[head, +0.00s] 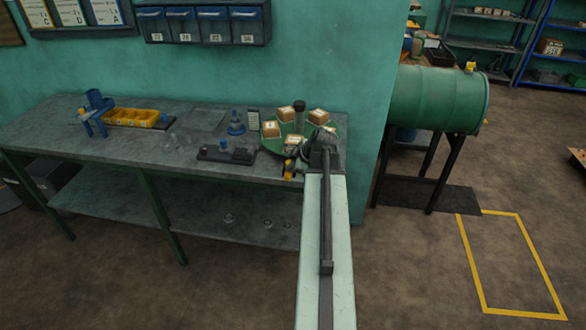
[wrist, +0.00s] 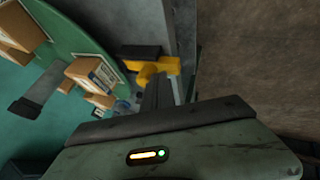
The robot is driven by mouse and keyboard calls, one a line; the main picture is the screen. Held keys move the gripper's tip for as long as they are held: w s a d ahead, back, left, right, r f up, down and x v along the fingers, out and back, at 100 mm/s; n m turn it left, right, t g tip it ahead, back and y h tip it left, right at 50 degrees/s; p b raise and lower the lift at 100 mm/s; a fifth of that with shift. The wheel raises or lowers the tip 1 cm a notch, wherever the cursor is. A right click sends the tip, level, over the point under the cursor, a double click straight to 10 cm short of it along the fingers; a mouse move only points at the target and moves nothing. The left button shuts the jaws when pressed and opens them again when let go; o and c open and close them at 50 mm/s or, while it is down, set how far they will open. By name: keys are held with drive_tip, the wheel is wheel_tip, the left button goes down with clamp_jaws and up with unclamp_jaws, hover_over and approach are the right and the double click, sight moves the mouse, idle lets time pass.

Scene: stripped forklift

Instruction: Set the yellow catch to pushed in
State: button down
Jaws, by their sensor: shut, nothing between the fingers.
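The yellow catch (head: 288,170) sits at the front edge of the workbench, beside the green round turntable (head: 271,143). In the wrist view the catch (wrist: 155,68) is a T-shaped yellow piece next to a dark block. My gripper (wrist: 163,88) is shut and empty. Its fingertips are right at the near side of the catch in that view; I cannot tell whether they touch it. In the head view my wrist and arm hide most of the gripper. How far the catch is pushed in cannot be told.
Several cardboard boxes (head: 270,129) and a dark cylinder (head: 299,113) stand on the turntable.

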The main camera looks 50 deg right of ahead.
drive_tip(key=shift+w+d, duration=0.4)
drive_tip(key=shift+d, duration=0.25)
drive_tip(key=shift+w+d, duration=0.35)
drive_tip(key=shift+d, duration=0.25)
drive_tip(key=shift+a, duration=0.1)
drive_tip(key=s+a, duration=0.3)
drive_tip(key=shift+a, duration=0.25)
drive_tip(key=p+v, duration=0.8)
drive_tip(key=v, duration=0.2)
drive_tip(key=shift+d, duration=0.2)
drive_tip(key=shift+w, duration=0.1)
